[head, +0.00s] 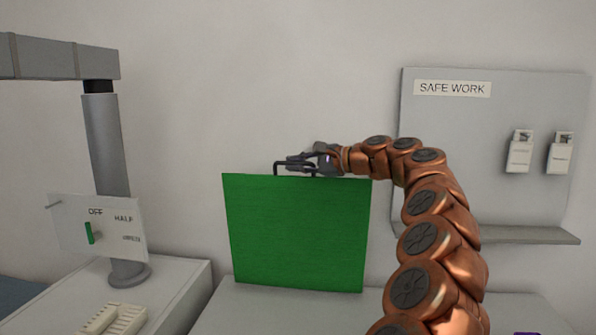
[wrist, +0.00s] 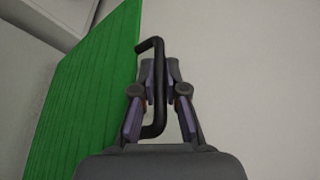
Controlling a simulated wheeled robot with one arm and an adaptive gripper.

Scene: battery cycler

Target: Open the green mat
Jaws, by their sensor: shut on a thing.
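The green mat (head: 296,235) stands upright as a flat square panel on the white surface in the head view. It also fills the left part of the wrist view (wrist: 85,95). A black handle (wrist: 158,100) projects from its edge; in the head view this handle (head: 277,167) is at the mat's top edge. My gripper (head: 290,161) is at the top edge of the mat. In the wrist view my gripper (wrist: 160,70) has its fingers around the handle, shut on it. Part of the handle is hidden by the fingers.
A grey post (head: 106,150) with an overhead beam stands at left, with a switch panel (head: 98,228) marked OFF and HALF. A white slotted block (head: 112,320) lies below it. A "SAFE WORK" board (head: 450,130) with a shelf and two hanging tags is at right. Plain wall is behind the mat.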

